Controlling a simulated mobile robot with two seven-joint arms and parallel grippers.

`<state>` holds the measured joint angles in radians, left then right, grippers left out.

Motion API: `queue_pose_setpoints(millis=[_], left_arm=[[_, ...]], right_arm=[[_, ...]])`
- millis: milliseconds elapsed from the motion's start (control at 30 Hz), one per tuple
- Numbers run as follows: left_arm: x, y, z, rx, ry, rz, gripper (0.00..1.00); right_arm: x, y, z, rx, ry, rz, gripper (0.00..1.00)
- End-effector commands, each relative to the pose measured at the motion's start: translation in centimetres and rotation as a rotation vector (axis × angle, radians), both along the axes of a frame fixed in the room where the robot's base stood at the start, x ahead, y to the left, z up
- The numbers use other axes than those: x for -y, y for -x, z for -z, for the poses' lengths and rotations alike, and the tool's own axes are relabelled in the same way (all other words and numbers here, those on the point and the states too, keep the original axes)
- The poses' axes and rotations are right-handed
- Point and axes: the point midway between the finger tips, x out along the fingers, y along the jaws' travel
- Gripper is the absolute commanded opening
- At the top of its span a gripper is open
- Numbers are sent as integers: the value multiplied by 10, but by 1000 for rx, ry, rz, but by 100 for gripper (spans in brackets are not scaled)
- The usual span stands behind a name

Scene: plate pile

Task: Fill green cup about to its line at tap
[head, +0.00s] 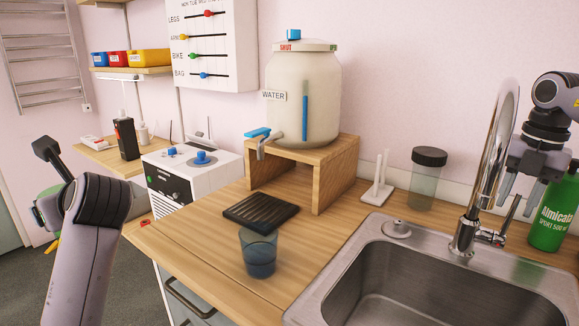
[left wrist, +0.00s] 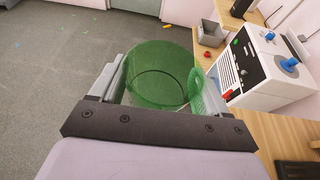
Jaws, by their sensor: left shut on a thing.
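The green see-through cup (left wrist: 160,70) is between the fingers of my left gripper (left wrist: 157,88), which is shut on it. In the head view the cup (head: 46,206) shows only partly at the far left, behind my left arm, away from the counter. The cream water jar (head: 303,90) stands on a wooden stand (head: 322,180). Its tap (head: 262,143) has a blue lever and sticks out to the left, above a black slatted tray (head: 261,211). My right gripper (head: 517,201) is open and empty, right of the sink faucet.
A blue-tinted glass (head: 259,254) with dark liquid stands just in front of the tray. A steel sink (head: 430,275) with a tall faucet (head: 495,150) lies right. A green bottle (head: 553,213) is beside my right gripper. A white machine (head: 185,178) stands left of the stand.

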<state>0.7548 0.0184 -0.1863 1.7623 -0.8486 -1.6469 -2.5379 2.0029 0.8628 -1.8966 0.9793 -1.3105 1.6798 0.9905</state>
Motion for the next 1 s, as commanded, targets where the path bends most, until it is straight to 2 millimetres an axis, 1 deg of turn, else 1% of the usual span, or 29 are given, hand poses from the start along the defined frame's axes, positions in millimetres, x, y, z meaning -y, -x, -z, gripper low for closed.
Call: queue_pose_setpoints(millis=[167, 200, 267, 300, 1000], left_arm=[[0, 0, 0, 0, 0, 0, 46], [0, 0, 0, 0, 0, 0, 46], [0, 0, 0, 0, 0, 0, 46], [0, 0, 0, 0, 0, 0, 46], [0, 0, 0, 0, 0, 0, 46]], right_arm=[[0, 0, 0, 0, 0, 0, 38], [0, 0, 0, 0, 0, 0, 25], [0, 0, 0, 0, 0, 0, 5], [0, 0, 0, 0, 0, 0, 0], [0, 0, -1, 1, 1, 0, 0]])
